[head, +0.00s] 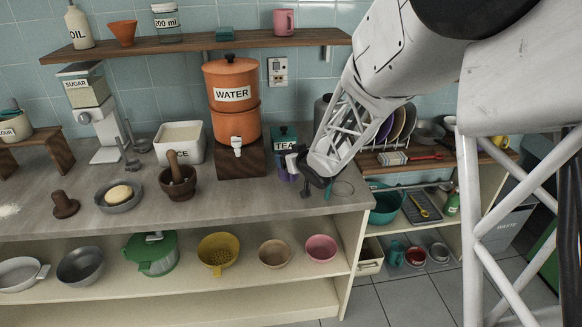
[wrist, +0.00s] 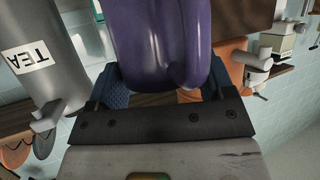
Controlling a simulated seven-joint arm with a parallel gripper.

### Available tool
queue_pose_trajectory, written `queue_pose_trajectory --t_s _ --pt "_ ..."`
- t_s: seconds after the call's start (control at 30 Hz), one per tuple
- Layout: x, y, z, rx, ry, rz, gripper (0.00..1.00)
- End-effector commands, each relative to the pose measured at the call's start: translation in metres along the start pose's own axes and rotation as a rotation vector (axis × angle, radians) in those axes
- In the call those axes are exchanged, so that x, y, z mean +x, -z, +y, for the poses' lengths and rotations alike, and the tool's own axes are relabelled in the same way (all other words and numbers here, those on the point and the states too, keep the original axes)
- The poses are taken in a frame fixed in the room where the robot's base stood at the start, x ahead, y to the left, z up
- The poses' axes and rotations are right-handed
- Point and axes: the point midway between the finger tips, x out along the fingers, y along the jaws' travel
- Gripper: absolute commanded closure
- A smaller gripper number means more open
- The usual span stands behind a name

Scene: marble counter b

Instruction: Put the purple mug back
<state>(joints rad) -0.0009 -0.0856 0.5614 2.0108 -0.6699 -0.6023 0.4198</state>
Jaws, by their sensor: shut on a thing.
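The purple mug (wrist: 160,40) fills the upper middle of the wrist view, between the blue finger pads of my gripper (wrist: 163,85). My gripper is shut on it. Only a small purple patch of the mug (head: 283,173) shows there, the rest being hidden by the gripper. I cannot tell whether the mug touches the counter.
The orange WATER dispenser (head: 231,120) is to the left. A pink mug (head: 284,21) stands on the wall shelf (head: 190,47), with free room to its right. A plate rack (head: 392,128) is at right.

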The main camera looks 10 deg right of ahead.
Motion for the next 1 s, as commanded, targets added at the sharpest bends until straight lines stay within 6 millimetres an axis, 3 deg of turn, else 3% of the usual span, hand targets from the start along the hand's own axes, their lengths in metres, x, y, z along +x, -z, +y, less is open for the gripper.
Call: queue_pose_trajectory --t_s 0.17,0.5,1.0 --pt "0.001 -0.003 0.000 0.000 0.000 0.000 0.68" --pt "0.012 -0.030 0.000 0.000 0.000 -0.001 0.68" --pt "0.014 -0.034 0.000 0.000 0.000 0.001 0.68"
